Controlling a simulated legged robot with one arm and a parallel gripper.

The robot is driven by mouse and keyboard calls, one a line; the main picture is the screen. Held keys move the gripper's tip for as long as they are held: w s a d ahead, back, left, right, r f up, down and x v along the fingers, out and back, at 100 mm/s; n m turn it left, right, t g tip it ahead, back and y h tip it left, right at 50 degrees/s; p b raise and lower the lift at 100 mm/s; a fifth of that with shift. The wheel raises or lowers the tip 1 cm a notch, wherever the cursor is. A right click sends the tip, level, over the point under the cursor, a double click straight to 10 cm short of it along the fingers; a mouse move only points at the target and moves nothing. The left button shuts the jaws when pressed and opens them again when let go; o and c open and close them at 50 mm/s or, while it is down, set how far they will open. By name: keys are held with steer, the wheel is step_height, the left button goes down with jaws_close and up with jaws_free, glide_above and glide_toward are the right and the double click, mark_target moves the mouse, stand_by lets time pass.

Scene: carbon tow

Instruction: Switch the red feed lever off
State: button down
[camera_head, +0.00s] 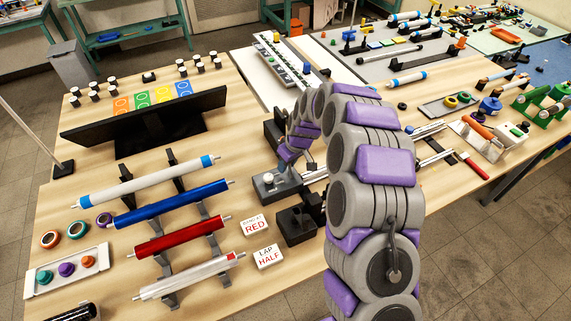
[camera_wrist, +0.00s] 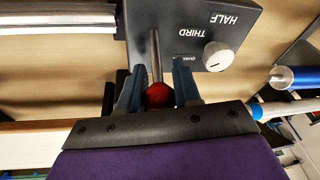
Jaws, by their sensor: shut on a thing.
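The feed lever shows in the wrist view as a metal rod (camera_wrist: 155,52) ending in a round red knob (camera_wrist: 157,95). My gripper (camera_wrist: 157,90) has its two blue-grey fingers on either side of the red knob and is shut on it. Beside the rod is a dark grey control box (camera_wrist: 245,22) with a white dial (camera_wrist: 217,56) and the labels HALF, THIRD and a partly readable QUAR. In the head view the grey box (camera_head: 282,189) sits on the bench.
White signs reading RED (camera_head: 254,226) and LAP HALF (camera_head: 268,257) lie near the box. Black blocks (camera_head: 297,226) stand close by. Blue (camera_head: 170,204) and red (camera_head: 178,236) rollers rest on racks to the left.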

steer(key=shift+s+d+r+t+y+b, duration=0.1)
steer(key=shift+s+d+t+y+b, duration=0.25)
steer(key=shift+t+b, duration=0.6)
steer(key=shift+s+d+r+t+y+b, duration=0.15)
steer(key=shift+s+t+y+b, duration=0.45)
steer(key=shift+b, duration=0.5)
steer(key=c, duration=0.9)
jaws_free()
steer(key=shift+d, duration=0.1)
steer(key=shift+o, duration=0.2)
steer(key=shift+s+d+r, duration=0.1)
steer(key=shift+r, duration=0.3)
steer(key=p+v, duration=0.3)
steer(key=v, duration=1.3)
steer(key=shift+s+d, duration=0.2)
